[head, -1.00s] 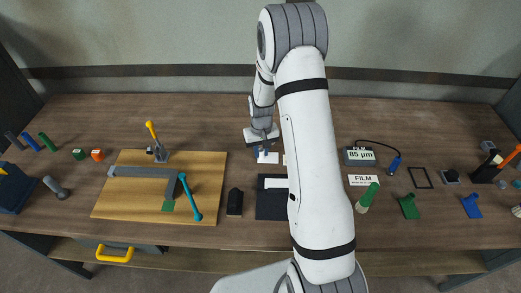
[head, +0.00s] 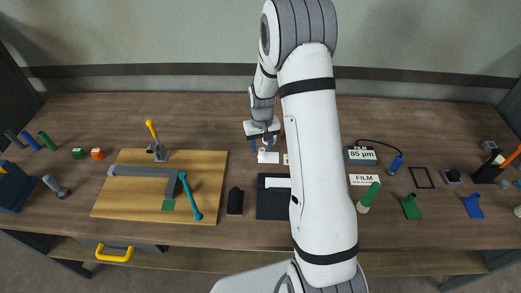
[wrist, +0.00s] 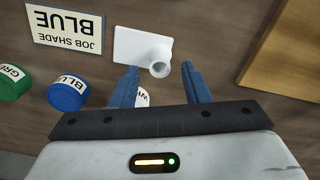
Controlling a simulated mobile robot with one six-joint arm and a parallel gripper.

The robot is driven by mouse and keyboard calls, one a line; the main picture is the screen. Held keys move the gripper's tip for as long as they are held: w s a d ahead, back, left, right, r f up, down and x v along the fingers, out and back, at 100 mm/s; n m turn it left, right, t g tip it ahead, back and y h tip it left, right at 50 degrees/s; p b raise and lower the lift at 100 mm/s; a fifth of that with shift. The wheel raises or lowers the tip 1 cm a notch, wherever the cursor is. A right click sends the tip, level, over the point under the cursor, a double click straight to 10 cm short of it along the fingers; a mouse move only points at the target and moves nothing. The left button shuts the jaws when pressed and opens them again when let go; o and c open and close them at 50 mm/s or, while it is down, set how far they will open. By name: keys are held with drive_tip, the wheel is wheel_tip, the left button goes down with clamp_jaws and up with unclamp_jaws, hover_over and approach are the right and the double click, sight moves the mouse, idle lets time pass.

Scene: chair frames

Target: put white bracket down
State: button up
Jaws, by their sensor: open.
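The white bracket (wrist: 132,45) lies on the brown table in the wrist view, a flat plate with a short round tube on it. In the head view it is a small white piece (head: 268,158) just below my gripper (head: 265,146). In the wrist view my gripper (wrist: 158,67) is open, its two blue fingers apart on either side of the tube end. I see a gap between the tube and the right finger; whether the left finger touches the bracket I cannot tell.
In the wrist view, a BLUE job shade card (wrist: 66,30), a blue cap (wrist: 68,93) and a green cap (wrist: 12,82) lie left. A white-lettered cap is partly hidden behind the fingers. The wooden board (head: 130,205) and black mat (head: 270,207) are nearby.

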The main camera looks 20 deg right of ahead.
sight(262, 149)
wheel_tip(262, 149, up, 9)
drive_tip(key=b, duration=0.1)
drive_tip(key=s+a+r+t, duration=0.2)
drive_tip(key=s+r, duration=0.9)
drive_tip(key=r, duration=0.1)
drive_tip(key=s+a+r+t, duration=0.1)
drive_tip(key=s+r, duration=0.2)
drive_tip(key=s, duration=1.2)
drive_tip(key=shift+s+a+r, duration=0.15)
drive_tip(key=shift+s+a, duration=0.05)
drive_tip(key=shift+s, duration=0.1)
drive_tip(key=shift+c, duration=0.6)
